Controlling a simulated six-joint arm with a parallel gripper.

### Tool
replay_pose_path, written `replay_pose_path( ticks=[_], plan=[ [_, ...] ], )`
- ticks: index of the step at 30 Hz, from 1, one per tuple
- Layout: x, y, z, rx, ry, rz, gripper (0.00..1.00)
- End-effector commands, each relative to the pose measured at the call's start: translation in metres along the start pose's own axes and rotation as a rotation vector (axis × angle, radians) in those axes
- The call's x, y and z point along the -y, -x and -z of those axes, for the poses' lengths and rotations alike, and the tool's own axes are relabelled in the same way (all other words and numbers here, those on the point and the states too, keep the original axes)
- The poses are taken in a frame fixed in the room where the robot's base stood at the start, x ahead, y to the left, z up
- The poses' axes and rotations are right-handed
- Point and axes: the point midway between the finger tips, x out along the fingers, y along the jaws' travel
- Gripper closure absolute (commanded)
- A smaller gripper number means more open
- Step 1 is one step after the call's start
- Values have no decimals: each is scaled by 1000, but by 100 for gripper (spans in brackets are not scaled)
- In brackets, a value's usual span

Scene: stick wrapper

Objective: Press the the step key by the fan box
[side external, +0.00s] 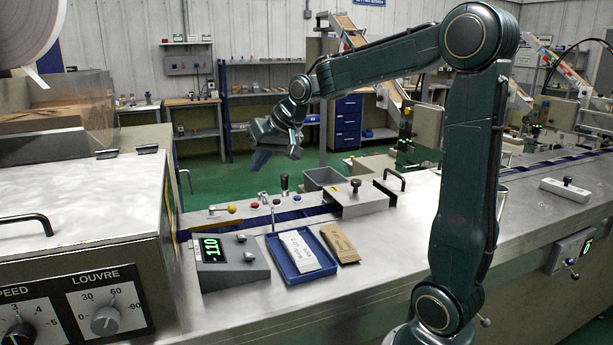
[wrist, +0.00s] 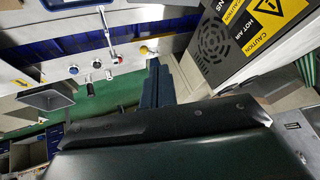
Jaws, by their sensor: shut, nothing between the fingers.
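The fan box (side external: 75,270), with SPEED and LOUVRE dials, stands at the left of the side view. In the wrist view its dark side with a round grille and HOT AIR label (wrist: 222,45) is at upper right. A yellow-topped key (side external: 231,208) stands nearest the box; it also shows in the wrist view (wrist: 143,50). I see no label naming it the step key. My gripper (side external: 257,160) is shut and empty, raised in the air above and behind the row of keys. In the wrist view its dark blue fingers (wrist: 155,68) appear just below the yellow key.
A red button (side external: 255,205), a blue button (side external: 276,201) and a black-topped lever (side external: 284,183) stand right of the yellow key. A display console (side external: 232,275), blue tray (side external: 296,275) and brown packet (side external: 340,243) lie in front. A grey bin (side external: 322,178) is behind.

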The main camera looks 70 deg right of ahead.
Motion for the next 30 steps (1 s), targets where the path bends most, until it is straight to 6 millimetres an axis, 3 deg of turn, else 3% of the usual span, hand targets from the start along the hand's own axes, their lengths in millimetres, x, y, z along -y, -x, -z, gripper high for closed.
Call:
replay_pose_path(
  ticks=[6,16,24,30],
  plan=[
    [-36,-32,37,-32,-100,4,100],
    [-102,-77,82,-91,-250,20,100],
    [-158,-107,104,-137,-361,35,100],
    [-181,-118,110,-157,-404,43,100]
  ],
)
